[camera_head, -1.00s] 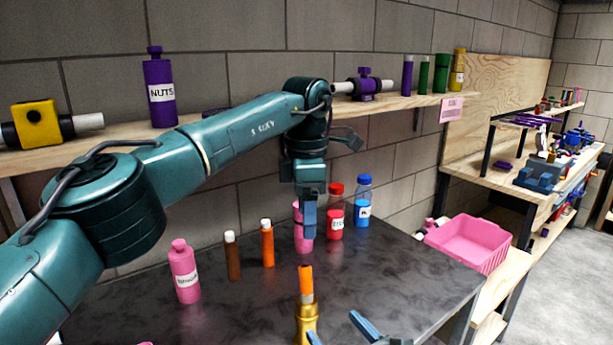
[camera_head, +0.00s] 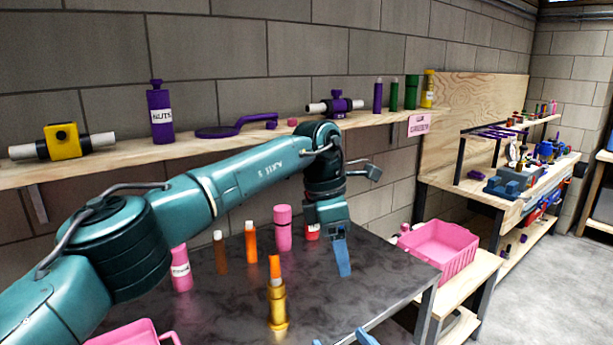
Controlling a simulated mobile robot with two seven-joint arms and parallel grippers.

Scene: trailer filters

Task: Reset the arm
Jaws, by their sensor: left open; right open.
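My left arm reaches in from the left across the table. Its gripper (camera_head: 342,255) points down over the right part of the dark table (camera_head: 225,305), with blue fingers and nothing seen between them. The gap between the fingers is hard to see from this side. My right gripper (camera_head: 350,338) shows only as blue fingertips at the bottom edge, spread apart and with nothing seen between them. A gold holder with an orange top (camera_head: 278,305) stands upright on the table between the two grippers, apart from both.
Pink (camera_head: 283,228), orange (camera_head: 251,242) and brown (camera_head: 221,252) bottles stand behind; a red bottle (camera_head: 312,232) is partly hidden by my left arm. A shelf (camera_head: 185,153) runs along the wall above. A pink bin (camera_head: 440,250) stands right of the table.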

